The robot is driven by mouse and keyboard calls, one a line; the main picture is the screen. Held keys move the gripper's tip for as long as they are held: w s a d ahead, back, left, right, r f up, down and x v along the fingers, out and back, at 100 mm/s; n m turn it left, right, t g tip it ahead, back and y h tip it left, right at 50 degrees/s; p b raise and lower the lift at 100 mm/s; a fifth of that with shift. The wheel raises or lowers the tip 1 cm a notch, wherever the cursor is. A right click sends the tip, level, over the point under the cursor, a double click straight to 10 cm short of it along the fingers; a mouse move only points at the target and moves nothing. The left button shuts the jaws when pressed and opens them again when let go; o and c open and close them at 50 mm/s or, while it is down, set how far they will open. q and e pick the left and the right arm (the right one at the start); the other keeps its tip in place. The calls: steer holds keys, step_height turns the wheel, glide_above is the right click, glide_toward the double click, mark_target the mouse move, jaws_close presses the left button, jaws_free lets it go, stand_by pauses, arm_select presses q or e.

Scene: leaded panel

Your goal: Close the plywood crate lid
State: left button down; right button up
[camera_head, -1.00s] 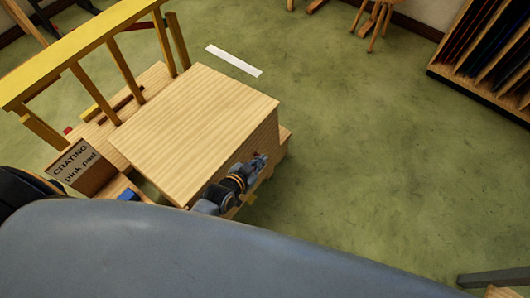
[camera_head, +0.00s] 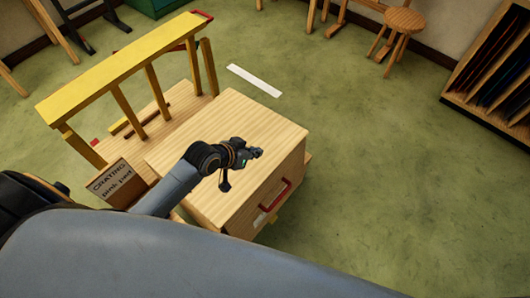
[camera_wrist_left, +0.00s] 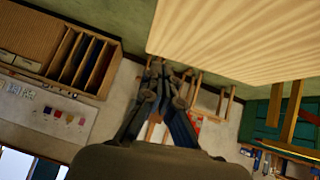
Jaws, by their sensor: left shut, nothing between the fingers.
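The plywood crate (camera_head: 265,200) stands left of centre in the head view, with a red handle (camera_head: 284,193) on its front face. Its pale plywood lid (camera_head: 235,112) lies over the top and looks flat; I cannot tell whether a small gap is left under it. My left gripper (camera_head: 256,153) is shut and empty over the lid, pointing right towards its front edge. In the wrist view the shut fingers (camera_wrist_left: 157,70) are beside the lid's ribbed-looking surface (camera_wrist_left: 230,40); contact is unclear. My right gripper is not seen.
A yellow slatted rail (camera_head: 120,75) rises behind the crate. A white strip (camera_head: 254,80) lies on the green floor. A slotted rack (camera_head: 495,75) and stool (camera_head: 405,22) are farther off. The floor at right is clear.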

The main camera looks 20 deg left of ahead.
mark_target(279, 157)
arm_select(q)
steer(key=x, duration=0.6)
steer(key=shift+d+r, duration=0.15)
steer(key=shift+d, duration=0.15)
steer(key=x, duration=0.4)
steer(key=shift+w+b, duration=0.1)
steer(key=shift+b, duration=0.25)
step_height(279, 157, down, 3)
steer(key=shift+d+r, duration=0.1)
steer(key=shift+d, duration=0.05)
steer(key=shift+f, duration=0.7)
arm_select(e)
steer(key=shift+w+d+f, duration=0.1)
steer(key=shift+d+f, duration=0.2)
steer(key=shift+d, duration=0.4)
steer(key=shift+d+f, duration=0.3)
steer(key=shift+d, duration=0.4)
